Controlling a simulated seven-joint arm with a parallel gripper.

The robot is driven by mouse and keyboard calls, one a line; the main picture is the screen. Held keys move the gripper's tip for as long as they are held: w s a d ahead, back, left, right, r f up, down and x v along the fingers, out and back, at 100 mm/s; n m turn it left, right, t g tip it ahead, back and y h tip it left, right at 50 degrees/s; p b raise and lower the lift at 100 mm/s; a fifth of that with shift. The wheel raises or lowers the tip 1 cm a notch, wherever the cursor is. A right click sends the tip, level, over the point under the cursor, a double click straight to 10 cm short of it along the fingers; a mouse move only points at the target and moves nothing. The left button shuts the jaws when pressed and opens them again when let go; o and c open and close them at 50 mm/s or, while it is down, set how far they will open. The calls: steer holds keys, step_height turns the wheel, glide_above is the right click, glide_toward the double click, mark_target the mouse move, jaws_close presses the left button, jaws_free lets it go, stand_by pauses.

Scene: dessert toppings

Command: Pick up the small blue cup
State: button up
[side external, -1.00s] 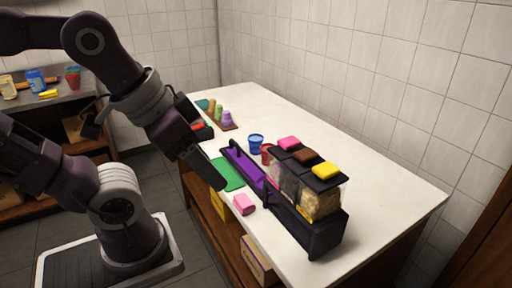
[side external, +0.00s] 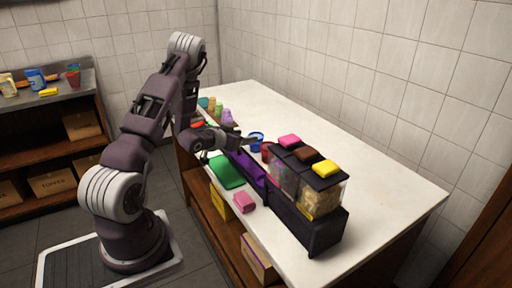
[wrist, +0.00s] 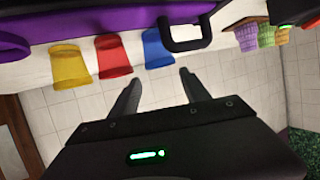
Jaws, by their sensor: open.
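The small blue cup (side external: 259,136) stands on the white counter beside the black topping rack. It also shows in the wrist view (wrist: 157,50), top centre, just beyond my fingertips. My gripper (side external: 246,142) reaches over the counter close to the blue cup. In the wrist view my gripper (wrist: 160,76) is open, with nothing between its fingers. The cup lies roughly in line with the gap, slightly to its left. I cannot tell whether a finger touches it.
A red cup (wrist: 113,58) and a yellow cup (wrist: 69,68) stand in a row beside the blue one. The topping rack (side external: 310,225) has a purple part.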

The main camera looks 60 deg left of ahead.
mark_target(260, 137)
steer(key=shift+s+a+f, duration=0.1)
steer(key=shift+s+f, duration=0.25)
steer(key=shift+f, duration=0.3)
steer(key=shift+w+a+f, duration=0.15)
steer(key=shift+w+f, duration=0.05)
steer(key=shift+w, duration=0.05)
steer(key=x, duration=0.6)
steer(key=shift+w+r, duration=0.2)
steer(key=shift+w, duration=0.15)
steer(key=c, duration=0.9)
